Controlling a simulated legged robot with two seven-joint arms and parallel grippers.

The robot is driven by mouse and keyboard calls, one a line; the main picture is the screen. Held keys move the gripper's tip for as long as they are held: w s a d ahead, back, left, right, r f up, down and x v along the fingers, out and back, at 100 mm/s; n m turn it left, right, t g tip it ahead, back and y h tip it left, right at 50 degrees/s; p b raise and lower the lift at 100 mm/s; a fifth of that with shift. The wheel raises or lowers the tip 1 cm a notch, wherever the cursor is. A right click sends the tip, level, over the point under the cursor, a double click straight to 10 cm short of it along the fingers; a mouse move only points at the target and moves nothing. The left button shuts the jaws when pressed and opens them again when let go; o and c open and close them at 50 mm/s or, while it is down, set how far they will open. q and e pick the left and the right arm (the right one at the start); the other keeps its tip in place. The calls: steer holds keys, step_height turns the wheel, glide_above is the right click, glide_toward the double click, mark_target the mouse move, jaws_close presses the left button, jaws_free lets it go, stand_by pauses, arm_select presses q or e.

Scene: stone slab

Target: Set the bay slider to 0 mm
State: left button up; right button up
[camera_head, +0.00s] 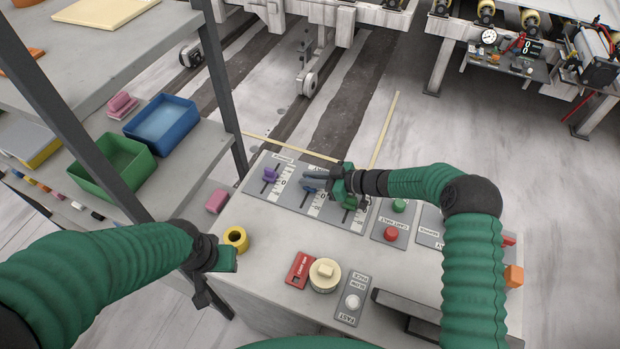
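A grey panel on the stone slab (260,262) carries three sliders with printed scales. One has a purple knob (270,175), one a blue knob (309,187) and one a green knob (349,202). Their labels are too small to tell which is the bay slider. My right gripper (310,178) is over the panel, its dark fingers pointing left, right by the blue knob and partly covering that scale. I cannot tell whether it touches the knob. My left gripper (214,284) hangs at the slab's left edge, away from the sliders.
Green (399,206) and red (391,234) buttons sit right of the sliders. A shelf with blue (161,123) and green (112,167) bins stands left.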

steer(key=shift+c, duration=1.1)
steer(key=shift+d, duration=0.15)
jaws_close()
steer(key=shift+s+a+f, duration=0.1)
steer(key=shift+s+a, duration=0.2)
steer(key=shift+s, duration=0.4)
steer(key=o, duration=0.7)
jaws_free()
steer(key=shift+d, duration=0.1)
steer(key=shift+o, duration=0.2)
